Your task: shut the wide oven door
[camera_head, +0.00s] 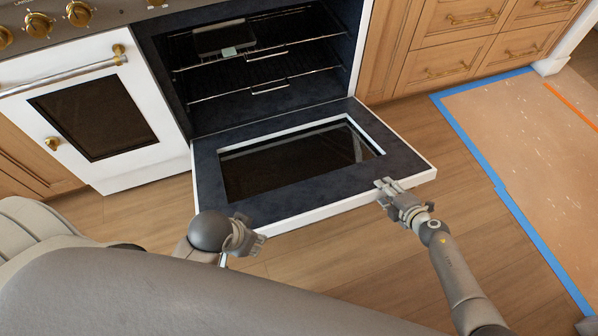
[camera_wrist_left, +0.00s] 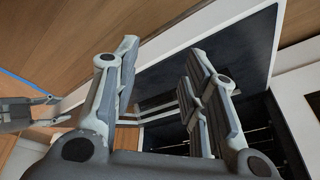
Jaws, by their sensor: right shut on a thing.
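The wide oven door (camera_head: 205,160) hangs open, folded down low in front of the oven cavity (camera_head: 180,95). It has a dark inner face, a white edge and a glass window (camera_head: 290,160). My right gripper (camera_head: 384,190) is at the door's front edge near its right corner, shut on it. My left gripper (camera_head: 260,240) is close to the front edge near the left corner. In the left wrist view its fingers (camera_wrist_left: 158,65) are apart with nothing seen held between them, and the door (camera_wrist_left: 235,50) shows behind them. I cannot tell whether it touches the door.
Racks (camera_head: 265,88) and a pan with a pale green item (camera_head: 229,52) are inside the oven. A shut narrow white oven door (camera_head: 145,140) is at left. Wooden drawers (camera_head: 445,65) stand at right. A blue-taped floor covering (camera_head: 530,130) lies at right; wood floor is clear between.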

